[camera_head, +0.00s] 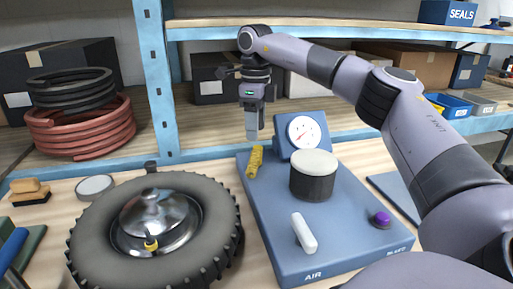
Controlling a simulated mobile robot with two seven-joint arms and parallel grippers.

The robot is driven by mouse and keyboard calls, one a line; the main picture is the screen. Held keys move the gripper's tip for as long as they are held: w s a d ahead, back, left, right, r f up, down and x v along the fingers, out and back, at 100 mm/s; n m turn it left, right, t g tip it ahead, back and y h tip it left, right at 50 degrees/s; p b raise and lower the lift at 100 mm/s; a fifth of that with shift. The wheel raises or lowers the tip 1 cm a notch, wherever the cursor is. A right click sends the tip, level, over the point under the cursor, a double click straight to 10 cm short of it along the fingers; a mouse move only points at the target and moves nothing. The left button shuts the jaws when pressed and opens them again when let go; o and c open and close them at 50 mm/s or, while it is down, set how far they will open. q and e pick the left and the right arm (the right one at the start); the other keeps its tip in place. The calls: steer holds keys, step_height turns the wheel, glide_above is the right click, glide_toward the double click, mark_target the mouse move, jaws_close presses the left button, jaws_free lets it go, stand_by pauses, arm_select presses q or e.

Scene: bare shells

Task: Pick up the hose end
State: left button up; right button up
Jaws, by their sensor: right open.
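A small ribbed yellow piece, which looks like the hose end (255,162), sits near the back left corner of a blue board (262,222) marked AIR. My right gripper (252,138) points down just above and behind it in the picture. The gripper is open, though its fingers overlap from this side and the gap between them is hard to see. I cannot tell whether the fingertips touch the yellow piece. My left gripper is out of view.
The blue board carries a dial gauge (304,132), a white-topped cylinder (314,176), a white handle (304,232) and a purple knob (381,219). Coiled hoses (80,128) and boxes fill the shelf behind, with a blue post (156,85).

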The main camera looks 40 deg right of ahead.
mark_target(256, 146)
steer(key=shift+w+d, duration=0.15)
steer(key=shift+w, duration=0.05)
steer(key=shift+f, duration=0.15)
step_height(256, 146, down, 7)
steer(key=shift+s+r+p, duration=0.1)
steer(key=shift+p, duration=0.35)
jaws_close()
